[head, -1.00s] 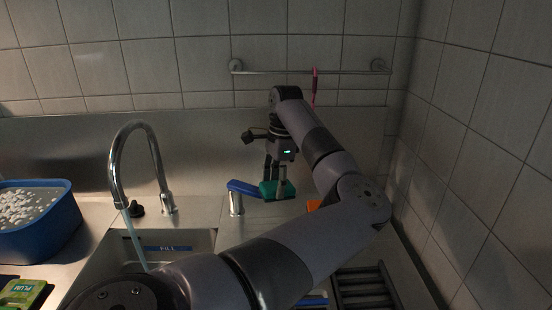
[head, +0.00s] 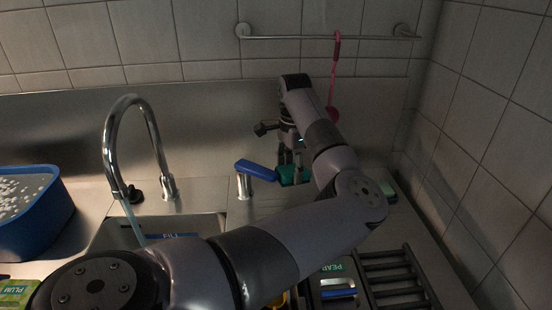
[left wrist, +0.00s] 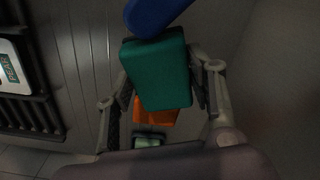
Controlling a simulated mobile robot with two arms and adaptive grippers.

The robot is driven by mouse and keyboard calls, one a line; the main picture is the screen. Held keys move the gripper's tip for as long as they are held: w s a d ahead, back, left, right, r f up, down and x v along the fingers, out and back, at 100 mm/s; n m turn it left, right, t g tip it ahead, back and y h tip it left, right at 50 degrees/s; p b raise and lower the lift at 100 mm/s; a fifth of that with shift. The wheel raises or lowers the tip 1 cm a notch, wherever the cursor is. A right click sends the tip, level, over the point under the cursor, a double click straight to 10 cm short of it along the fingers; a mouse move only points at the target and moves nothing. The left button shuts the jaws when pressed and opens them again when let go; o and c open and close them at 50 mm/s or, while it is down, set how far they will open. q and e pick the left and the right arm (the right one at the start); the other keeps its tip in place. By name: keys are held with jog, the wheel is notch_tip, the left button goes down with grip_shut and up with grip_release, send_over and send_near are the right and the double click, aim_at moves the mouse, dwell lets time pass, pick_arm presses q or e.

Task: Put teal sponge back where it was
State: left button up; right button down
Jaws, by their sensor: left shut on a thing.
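My left gripper (head: 291,160) is shut on the teal sponge (head: 294,176), low at the back of the counter, just right of a blue lever (head: 256,170). The arm hides part of the sponge in the head view. In the left wrist view the teal sponge (left wrist: 158,72) sits between the two fingers (left wrist: 160,90). An orange block (left wrist: 155,115) and a pale green block (left wrist: 149,140) show beyond its lower edge. I cannot tell whether the sponge touches the surface. My right gripper is not in view.
The blue lever is on a steel post (head: 243,187). A running tap (head: 133,105) stands over the sink (head: 205,226) at left. A blue tub (head: 40,232) stands far left. A black rack (head: 395,275) lies front right. A red utensil (head: 333,75) hangs from the wall rail (head: 300,37).

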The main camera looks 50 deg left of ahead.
pick_arm(q)
jog(key=shift+s+a, duration=0.15)
jog(key=shift+a, duration=0.2)
jog(key=shift+a+f, duration=0.1)
jog(key=shift+f, duration=0.25)
jog(key=shift+f+b, duration=1.2)
jog(key=shift+f, duration=1.75)
jog(key=shift+f, duration=0.15)
jog(key=o, duration=1.3)
